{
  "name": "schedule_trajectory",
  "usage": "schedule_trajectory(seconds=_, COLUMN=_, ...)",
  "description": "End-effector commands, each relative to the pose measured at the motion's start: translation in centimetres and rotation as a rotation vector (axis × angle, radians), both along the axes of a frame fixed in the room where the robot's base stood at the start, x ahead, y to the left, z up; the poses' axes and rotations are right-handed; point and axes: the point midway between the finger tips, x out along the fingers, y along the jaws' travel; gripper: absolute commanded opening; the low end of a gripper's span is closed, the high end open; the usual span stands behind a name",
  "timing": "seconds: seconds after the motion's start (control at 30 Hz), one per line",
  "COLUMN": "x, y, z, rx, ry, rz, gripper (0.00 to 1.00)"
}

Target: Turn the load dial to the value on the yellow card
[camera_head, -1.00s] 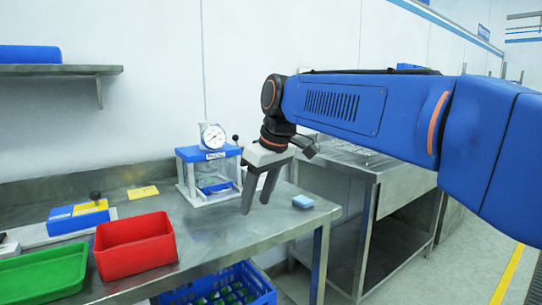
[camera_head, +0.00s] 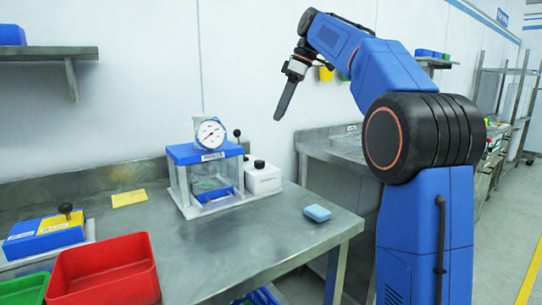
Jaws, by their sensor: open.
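A white round dial (camera_head: 209,133) with a pointer stands upright on top of a blue-topped press frame (camera_head: 204,153). Its numbers are too small to read. A yellow card (camera_head: 129,198) lies flat on the metal table, left of the frame; its writing cannot be read. A white box with a black knob (camera_head: 262,177) stands just right of the frame; whether this is the load dial I cannot tell. My gripper (camera_head: 281,114) is up in the air, right of and above the frame, pointing down, open and touching nothing. Its fingers overlap in this view.
A blue and yellow unit with a black knob (camera_head: 45,235) is at the left. A red bin (camera_head: 104,272) and a green tray (camera_head: 25,287) are in front. A shelf (camera_head: 48,53) hangs upper left.

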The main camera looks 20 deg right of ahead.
Motion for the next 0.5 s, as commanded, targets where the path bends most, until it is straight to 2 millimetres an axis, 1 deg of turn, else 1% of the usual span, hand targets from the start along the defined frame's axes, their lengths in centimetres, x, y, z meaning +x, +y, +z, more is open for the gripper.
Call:
schedule_trajectory(seconds=0.13, x=0.3, y=0.2, z=-0.3, rx=0.001, ry=-0.001, rz=0.011, gripper=0.47)
schedule_trajectory(seconds=0.23, x=0.4, y=0.5, z=-1.3, rx=0.001, ry=0.000, rz=0.011, gripper=0.47)
schedule_trajectory(seconds=0.37, x=0.8, y=1.3, z=-3.2, rx=0.002, ry=0.001, rz=0.012, gripper=0.47)
schedule_trajectory(seconds=0.5, x=1.2, y=2.1, z=-5.5, rx=0.001, ry=0.000, rz=0.011, gripper=0.47)
